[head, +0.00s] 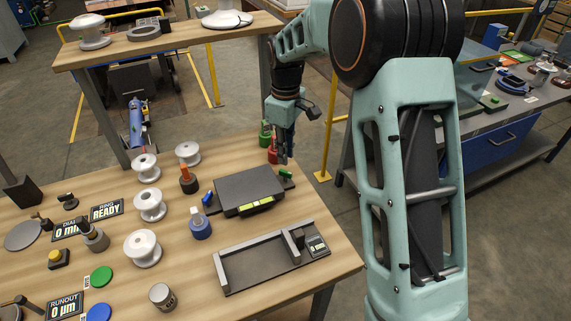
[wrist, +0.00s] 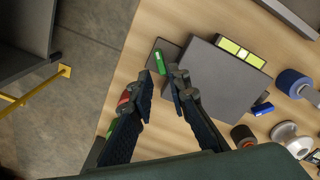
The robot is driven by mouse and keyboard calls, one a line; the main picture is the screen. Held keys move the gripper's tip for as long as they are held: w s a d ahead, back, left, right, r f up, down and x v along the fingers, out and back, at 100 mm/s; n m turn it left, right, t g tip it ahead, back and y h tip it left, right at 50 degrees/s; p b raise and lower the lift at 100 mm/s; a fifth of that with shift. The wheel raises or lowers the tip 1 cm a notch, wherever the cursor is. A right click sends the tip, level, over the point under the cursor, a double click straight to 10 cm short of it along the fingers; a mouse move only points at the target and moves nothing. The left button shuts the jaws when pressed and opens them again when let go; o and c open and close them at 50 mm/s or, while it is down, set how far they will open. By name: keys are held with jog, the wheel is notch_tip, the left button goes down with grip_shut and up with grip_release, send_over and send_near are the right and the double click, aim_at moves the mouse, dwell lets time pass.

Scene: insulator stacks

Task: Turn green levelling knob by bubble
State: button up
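The green levelling knob (head: 286,174) sticks out at the right rear corner of a dark grey levelling plate (head: 240,183). In the wrist view the green knob (wrist: 160,62) lies just beyond my fingertips, on a small dark tab beside the plate (wrist: 205,85). Yellow-green bubble vials (head: 246,203) sit along the plate's front edge; they also show in the wrist view (wrist: 243,53). The bubble positions are too small to read. A blue knob (head: 206,199) is at the plate's left side. My gripper (wrist: 159,73) is open and empty, its fingers pointing toward the green knob, apart from it.
Red (head: 273,155) and green (head: 265,133) containers stand close behind my gripper; the red one is partly hidden by a finger in the wrist view. An orange-topped tool (head: 187,178), a blue bottle (head: 200,224) and white insulators (head: 150,205) stand left. A grey fixture (head: 265,265) lies in front.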

aim_at(286, 171)
notch_tip(286, 171, up, 6)
dwell(0.6)
